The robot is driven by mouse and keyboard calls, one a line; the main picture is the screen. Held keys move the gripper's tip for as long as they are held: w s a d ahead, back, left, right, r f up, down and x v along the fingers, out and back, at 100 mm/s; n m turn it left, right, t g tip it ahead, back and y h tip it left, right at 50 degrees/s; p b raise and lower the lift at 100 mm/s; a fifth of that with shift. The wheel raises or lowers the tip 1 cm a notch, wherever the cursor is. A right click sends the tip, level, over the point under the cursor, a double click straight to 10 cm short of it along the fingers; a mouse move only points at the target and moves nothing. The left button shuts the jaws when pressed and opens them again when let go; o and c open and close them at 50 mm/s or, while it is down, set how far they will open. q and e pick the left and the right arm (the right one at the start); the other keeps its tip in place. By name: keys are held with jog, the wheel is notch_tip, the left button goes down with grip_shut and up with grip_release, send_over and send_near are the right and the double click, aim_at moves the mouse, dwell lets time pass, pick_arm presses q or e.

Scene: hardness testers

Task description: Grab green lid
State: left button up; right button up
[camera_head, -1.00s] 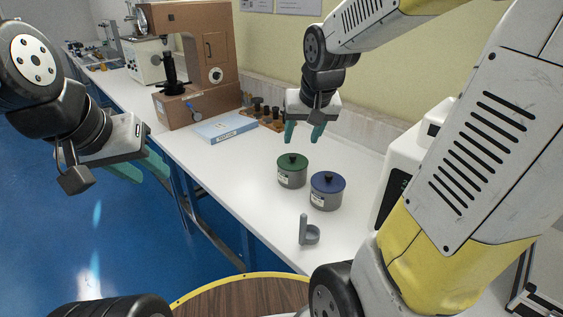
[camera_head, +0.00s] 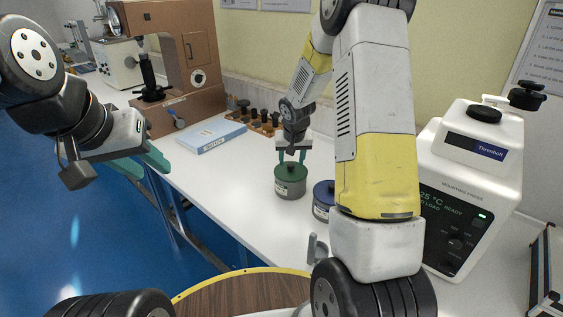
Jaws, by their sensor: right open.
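The green lid (camera_head: 290,170) with its small dark knob sits on a grey round container (camera_head: 290,188) on the white table. I cannot tell whether the fingers touch the lid. My left gripper (camera_head: 150,165) hangs at the left, away from the containers, beside the table edge; the gap between its fingers is not clear.
A blue-lidded container (camera_head: 322,200) stands just right, partly hidden by my right arm. A grey holder (camera_head: 317,248) stands in front. A blue-white box (camera_head: 211,136), dark weights (camera_head: 257,118) and a brown tester (camera_head: 175,60) are behind. A mounting press (camera_head: 468,190) stands right.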

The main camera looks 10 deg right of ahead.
aim_at(291, 169)
jog(key=shift+x, duration=1.45)
grip_shut()
jog(key=shift+r, duration=0.1)
